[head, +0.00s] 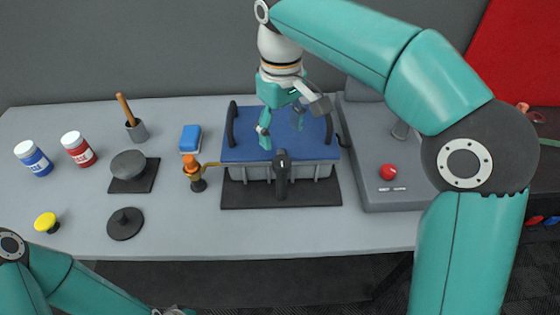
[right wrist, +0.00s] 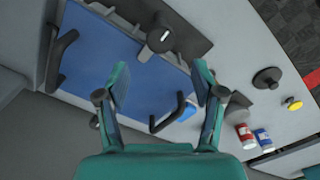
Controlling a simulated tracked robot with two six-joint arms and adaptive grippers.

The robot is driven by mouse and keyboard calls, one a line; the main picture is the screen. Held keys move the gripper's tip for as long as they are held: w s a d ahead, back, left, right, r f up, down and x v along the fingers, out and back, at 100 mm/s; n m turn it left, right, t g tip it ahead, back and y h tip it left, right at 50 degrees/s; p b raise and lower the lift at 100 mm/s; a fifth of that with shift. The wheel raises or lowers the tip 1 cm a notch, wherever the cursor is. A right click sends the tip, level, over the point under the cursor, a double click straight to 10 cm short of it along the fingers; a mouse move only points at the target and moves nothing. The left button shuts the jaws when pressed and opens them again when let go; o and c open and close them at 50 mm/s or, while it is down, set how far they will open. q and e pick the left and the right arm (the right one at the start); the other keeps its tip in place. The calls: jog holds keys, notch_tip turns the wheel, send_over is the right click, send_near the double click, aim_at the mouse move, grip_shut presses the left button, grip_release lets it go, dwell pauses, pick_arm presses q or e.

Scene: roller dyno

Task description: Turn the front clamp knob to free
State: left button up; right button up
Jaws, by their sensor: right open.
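The front clamp knob (head: 282,172) is a black knob with a pale mark on top. It is at the front middle of a blue-topped block (head: 240,151) with a black handle at each side. In the right wrist view the knob (right wrist: 160,40) is beyond my fingertips, with its pale mark visible. My right gripper (head: 283,127) is open and empty above the blue top, behind the knob and apart from it. Its two spread fingers (right wrist: 160,75) also show in the right wrist view. My left arm shows at the lower left, but its gripper jaws are out of view.
A grey machine with a red button (head: 388,172) stands right of the block. An orange-topped part (head: 193,172) and a blue box (head: 190,139) are to its left. Farther left are white-capped jars (head: 78,149), black discs (head: 125,223) and a yellow knob (head: 46,222). The front table strip is clear.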

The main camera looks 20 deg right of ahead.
aim_at(281, 160)
notch_tip(281, 160, down, 8)
jog(key=shift+f+b, duration=0.1)
jog(key=shift+b, duration=0.3)
jog(key=c, duration=1)
jog(key=shift+a, duration=0.1)
jog(key=shift+c, duration=0.7)
